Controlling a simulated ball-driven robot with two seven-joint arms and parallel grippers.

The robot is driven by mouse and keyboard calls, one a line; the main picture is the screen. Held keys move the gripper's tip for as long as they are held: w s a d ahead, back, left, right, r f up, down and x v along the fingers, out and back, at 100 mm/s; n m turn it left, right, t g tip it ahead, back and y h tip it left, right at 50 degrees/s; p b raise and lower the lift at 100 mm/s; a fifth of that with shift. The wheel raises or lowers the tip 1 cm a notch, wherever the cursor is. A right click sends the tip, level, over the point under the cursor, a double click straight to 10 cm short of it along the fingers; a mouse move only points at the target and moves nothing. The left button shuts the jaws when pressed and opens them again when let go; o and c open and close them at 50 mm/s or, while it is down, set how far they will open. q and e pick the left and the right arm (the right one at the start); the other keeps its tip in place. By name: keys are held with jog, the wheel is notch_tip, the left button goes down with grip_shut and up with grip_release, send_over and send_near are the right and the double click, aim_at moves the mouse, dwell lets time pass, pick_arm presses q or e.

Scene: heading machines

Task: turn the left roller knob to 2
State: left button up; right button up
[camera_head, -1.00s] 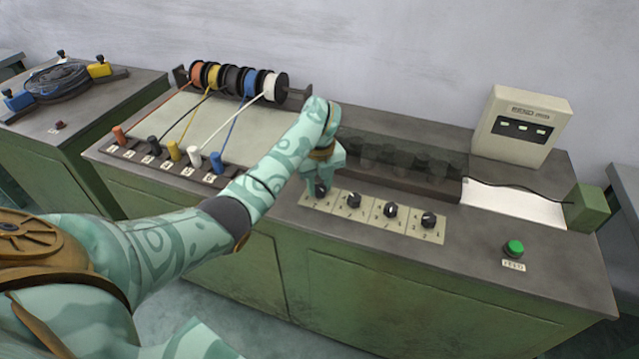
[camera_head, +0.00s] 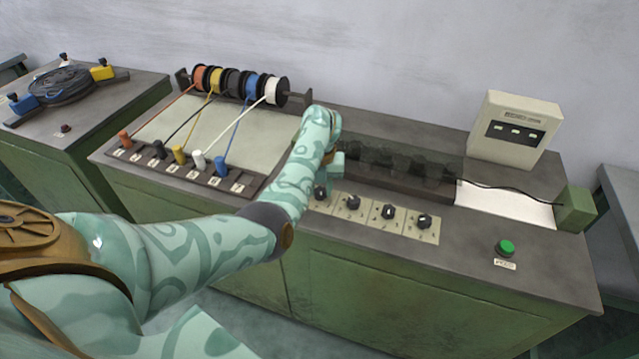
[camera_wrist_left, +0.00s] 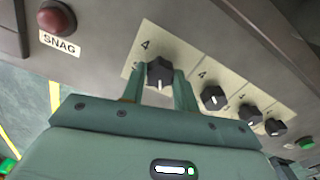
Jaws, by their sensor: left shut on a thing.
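The left roller knob (camera_head: 320,192) is a small black dial at the left end of a row of several knobs on cream plates. It also shows in the wrist view (camera_wrist_left: 159,72), with a white pointer mark and a printed 4 on its plate; the other numbers there are largely hidden. My left gripper (camera_head: 322,188) is down at this knob. In the wrist view its two green fingers (camera_wrist_left: 159,78) flank the knob, shut on it. Which number the pointer marks I cannot tell. My right gripper is not in view.
Other knobs (camera_head: 353,202) stand close on the right. A dark clear-covered roller trough (camera_head: 390,165) lies behind. A green button (camera_head: 506,247) is at the right, wire spools (camera_head: 238,82) at the back left. A red SNAG button (camera_wrist_left: 57,18) shows in the wrist view.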

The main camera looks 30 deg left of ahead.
aim_at(321, 190)
pick_arm(q)
jog(key=m+p, duration=0.1)
jog(key=m, duration=0.4)
jog(key=shift+m+p, duration=0.4)
dwell(0.4)
jog(key=o, duration=1)
notch_tip(321, 190, up, 16)
jog(key=p, duration=0.6)
jog(key=shift+r+p, duration=0.15)
jog(key=shift+p, duration=0.2)
